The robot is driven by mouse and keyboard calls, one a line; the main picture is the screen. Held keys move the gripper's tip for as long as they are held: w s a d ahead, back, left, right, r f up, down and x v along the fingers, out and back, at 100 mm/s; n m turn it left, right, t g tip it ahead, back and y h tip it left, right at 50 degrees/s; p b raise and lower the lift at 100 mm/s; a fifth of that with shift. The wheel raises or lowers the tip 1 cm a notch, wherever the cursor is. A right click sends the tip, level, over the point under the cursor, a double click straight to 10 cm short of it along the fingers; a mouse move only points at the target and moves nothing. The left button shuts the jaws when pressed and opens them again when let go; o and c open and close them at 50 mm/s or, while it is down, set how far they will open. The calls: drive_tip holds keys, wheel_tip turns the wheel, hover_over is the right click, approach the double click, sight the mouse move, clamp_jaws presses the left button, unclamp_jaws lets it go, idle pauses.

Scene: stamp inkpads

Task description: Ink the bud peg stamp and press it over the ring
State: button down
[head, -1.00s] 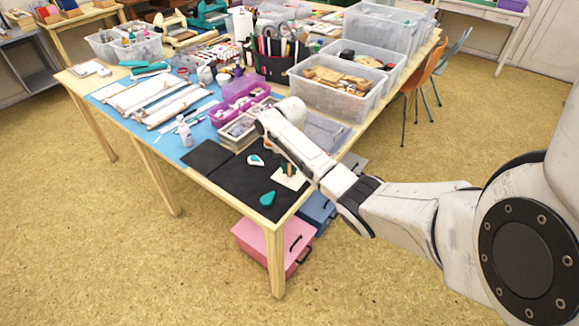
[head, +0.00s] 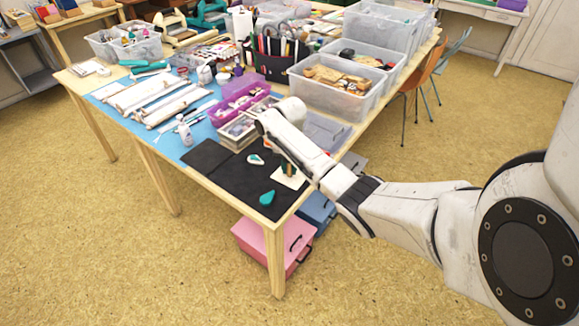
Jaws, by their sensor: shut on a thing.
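My arm reaches in from the right over the black mat (head: 238,184) at the near table corner. My gripper (head: 286,161) is mostly hidden behind my own forearm. It is shut on a small tan and dark green peg-like thing (head: 287,169), which looks like the peg stamp, upright over the white card (head: 290,181). I cannot tell whether its lower end touches the card. A ring on the card is too small or hidden to make out. A teal drop-shaped piece (head: 267,198) lies on the mat, and an open-looking teal and white inkpad (head: 255,159) lies farther back.
A smaller dark mat (head: 206,157) lies left of the black mat. A white bottle (head: 185,134), a purple box (head: 239,97), a tray of small items (head: 238,128) and a clear bin (head: 334,90) stand behind. The mat's near-left part is clear, close to the table edge.

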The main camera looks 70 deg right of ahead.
drive_tip(key=shift+f, duration=0.5)
idle(1.4)
drive_tip(key=shift+r, duration=0.2)
drive_tip(key=shift+r+p, duration=0.5)
drive_tip(key=shift+p, duration=0.1)
drive_tip(key=shift+r, duration=0.1)
wheel_tip(320, 180, up, 6)
drive_tip(key=p, duration=0.5)
drive_tip(key=shift+f, duration=0.25)
idle(0.7)
